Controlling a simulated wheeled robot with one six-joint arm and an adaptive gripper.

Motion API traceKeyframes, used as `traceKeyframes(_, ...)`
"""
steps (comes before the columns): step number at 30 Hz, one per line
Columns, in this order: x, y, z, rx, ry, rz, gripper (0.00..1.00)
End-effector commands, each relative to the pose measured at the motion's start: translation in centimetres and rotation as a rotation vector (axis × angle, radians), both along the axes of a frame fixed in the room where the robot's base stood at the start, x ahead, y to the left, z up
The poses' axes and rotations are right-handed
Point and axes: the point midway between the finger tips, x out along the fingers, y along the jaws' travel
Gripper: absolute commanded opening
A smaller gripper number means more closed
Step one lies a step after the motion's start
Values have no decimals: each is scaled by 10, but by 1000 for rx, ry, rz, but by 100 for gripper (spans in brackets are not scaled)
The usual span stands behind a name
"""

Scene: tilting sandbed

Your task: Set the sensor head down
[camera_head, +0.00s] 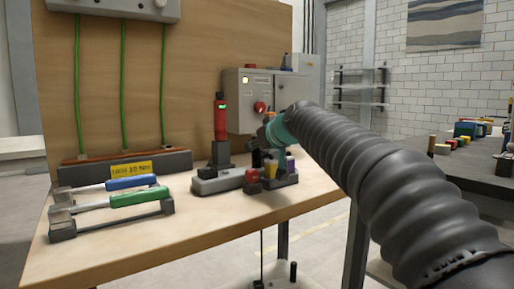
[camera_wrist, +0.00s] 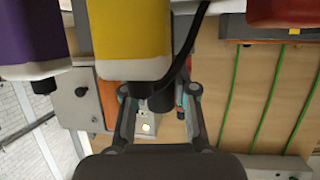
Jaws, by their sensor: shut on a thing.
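My gripper (camera_wrist: 160,92) is shut on a small dark part, which I take to be the sensor head (camera_wrist: 161,100); a black cable seems to run up from it. Its full shape is hidden by the fingers and the yellow block. In the head view my gripper (camera_head: 266,138) is above the bench, largely behind my arm. Below it are a yellow block (camera_head: 271,169) and a purple block (camera_head: 290,164) in a dark holder (camera_head: 284,181). The yellow block (camera_wrist: 130,35) and purple block (camera_wrist: 30,40) loom close in the wrist view. I cannot tell whether the held part touches anything.
A grey device (camera_head: 218,181) with a red block (camera_head: 252,175) lies beside the holder. A red handheld unit (camera_head: 220,118) stands upright behind. Blue (camera_head: 130,183) and green (camera_head: 136,198) handled tools lie at left. A control box (camera_head: 247,100) stands behind; the front bench is clear.

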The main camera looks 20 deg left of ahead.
Motion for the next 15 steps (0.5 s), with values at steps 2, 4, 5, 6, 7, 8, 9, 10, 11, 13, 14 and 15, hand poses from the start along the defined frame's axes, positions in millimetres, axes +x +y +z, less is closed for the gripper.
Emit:
traceKeyframes(2, 0, 0, -1, 1, -1, 0, 0)
traceKeyframes(4, 0, 0, -3, 0, 0, 0, 29)
traceKeyframes(5, 0, 0, -2, 0, 0, 0, 37)
traceKeyframes(6, 0, 0, -2, 0, 0, 0, 47)
traceKeyframes(7, 0, 0, -2, 0, 0, 0, 52)
traceKeyframes(8, 0, 0, -2, 0, 0, 0, 52)
traceKeyframes(9, 0, 0, -2, 0, 0, 0, 52)
traceKeyframes(10, 0, 0, -2, 0, 0, 0, 52)
traceKeyframes(11, 0, 0, -2, 0, 0, 0, 52)
traceKeyframes(13, 0, 0, -2, 0, 0, 0, 52)
traceKeyframes(14, 0, 0, -2, 0, 0, 0, 52)
traceKeyframes(15, 0, 0, -2, 0, 0, 0, 52)
